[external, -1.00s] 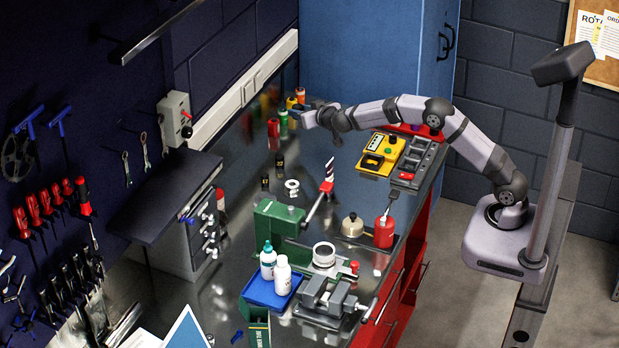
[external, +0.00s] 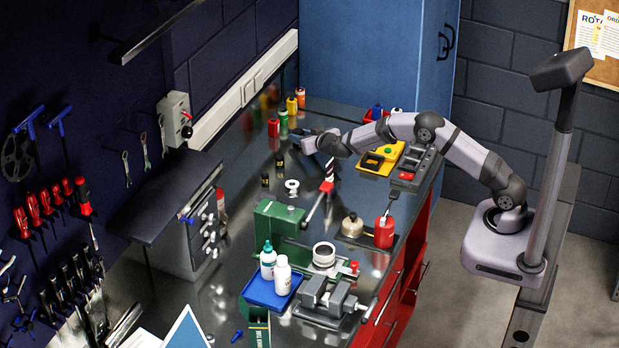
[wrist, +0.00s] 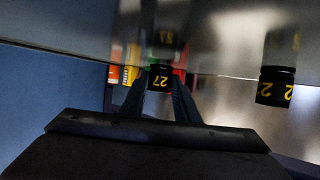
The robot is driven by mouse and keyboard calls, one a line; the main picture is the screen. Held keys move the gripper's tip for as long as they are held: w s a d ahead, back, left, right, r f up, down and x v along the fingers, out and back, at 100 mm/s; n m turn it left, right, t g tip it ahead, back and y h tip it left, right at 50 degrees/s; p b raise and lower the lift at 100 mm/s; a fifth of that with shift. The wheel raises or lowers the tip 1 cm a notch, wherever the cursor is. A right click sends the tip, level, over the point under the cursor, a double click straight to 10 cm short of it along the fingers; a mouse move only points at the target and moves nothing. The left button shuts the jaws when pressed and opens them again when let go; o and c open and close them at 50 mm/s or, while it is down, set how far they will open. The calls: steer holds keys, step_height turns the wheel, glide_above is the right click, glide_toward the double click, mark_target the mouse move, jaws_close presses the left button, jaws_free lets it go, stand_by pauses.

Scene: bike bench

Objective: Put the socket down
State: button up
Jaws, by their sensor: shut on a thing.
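The black socket (wrist: 160,78) with a yellow 27 sits between the fingers of my gripper (wrist: 170,98) in the wrist view. The fingers are shut on it. The wrist view is upside down, and the socket's reflection in the bench shows close above it. I cannot tell whether it touches the bench. In the external view my gripper (external: 300,136) is low over the back of the bench (external: 235,240); the held socket cannot be made out there. Another black socket with yellow digits (wrist: 277,86) stands apart at the right of the wrist view.
Two black sockets stand on the bench, one nearer my gripper (external: 279,160) and one farther left (external: 265,181). Coloured bottles, such as a green one (external: 283,124), stand behind.

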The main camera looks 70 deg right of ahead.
steer(key=shift+f, duration=0.25)
steer(key=shift+f, duration=0.1)
steer(key=o, duration=1.1)
steer(key=shift+o, duration=0.2)
steer(key=shift+r, duration=0.25)
steer(key=shift+b+v, duration=1)
steer(key=shift+v, duration=5)
steer(key=shift+f, duration=0.15)
